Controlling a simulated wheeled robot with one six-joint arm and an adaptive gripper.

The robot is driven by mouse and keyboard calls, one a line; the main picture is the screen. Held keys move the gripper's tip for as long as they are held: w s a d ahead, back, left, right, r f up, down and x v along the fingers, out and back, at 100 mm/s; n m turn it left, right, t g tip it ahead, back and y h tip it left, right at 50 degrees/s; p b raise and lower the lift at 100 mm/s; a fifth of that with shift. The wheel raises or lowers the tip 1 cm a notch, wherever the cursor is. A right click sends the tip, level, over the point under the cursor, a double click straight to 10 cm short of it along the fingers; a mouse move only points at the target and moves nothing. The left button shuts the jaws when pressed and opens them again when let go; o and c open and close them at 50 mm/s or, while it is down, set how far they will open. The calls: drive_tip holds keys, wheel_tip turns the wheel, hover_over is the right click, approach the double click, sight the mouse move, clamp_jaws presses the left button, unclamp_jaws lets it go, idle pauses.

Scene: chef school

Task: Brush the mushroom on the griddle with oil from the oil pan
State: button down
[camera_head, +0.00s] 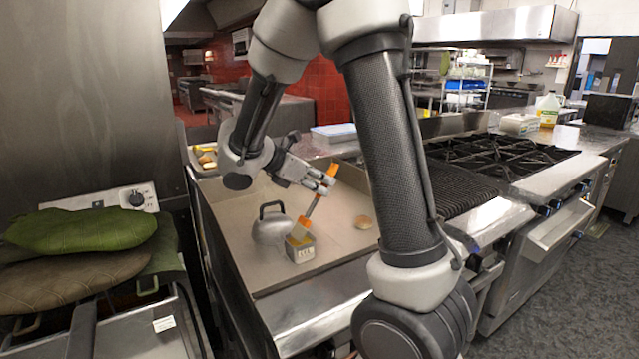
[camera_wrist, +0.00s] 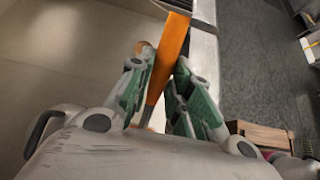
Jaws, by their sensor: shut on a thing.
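My gripper (camera_head: 322,183) is shut on the orange handle of a brush (camera_head: 314,205); the wrist view shows the handle (camera_wrist: 172,45) between the fingers (camera_wrist: 158,80). The brush slants down to the left. The pan stands on the flat griddle (camera_head: 335,243). A small tan mushroom (camera_head: 364,222) lies on the griddle, right of the pan and apart from the brush.
A grey domed lid (camera_head: 270,231) with a black handle stands close left of the pan. A tray with yellow food (camera_head: 204,158) is at the griddle's back left. A charbroiler grate and burners (camera_head: 500,155) are to the right. The griddle around the mushroom is clear.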

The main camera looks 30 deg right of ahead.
sight(331, 166)
drive_tip(key=shift+f, duration=0.55)
idle(1.4)
drive_tip(key=shift+r, duration=3.55)
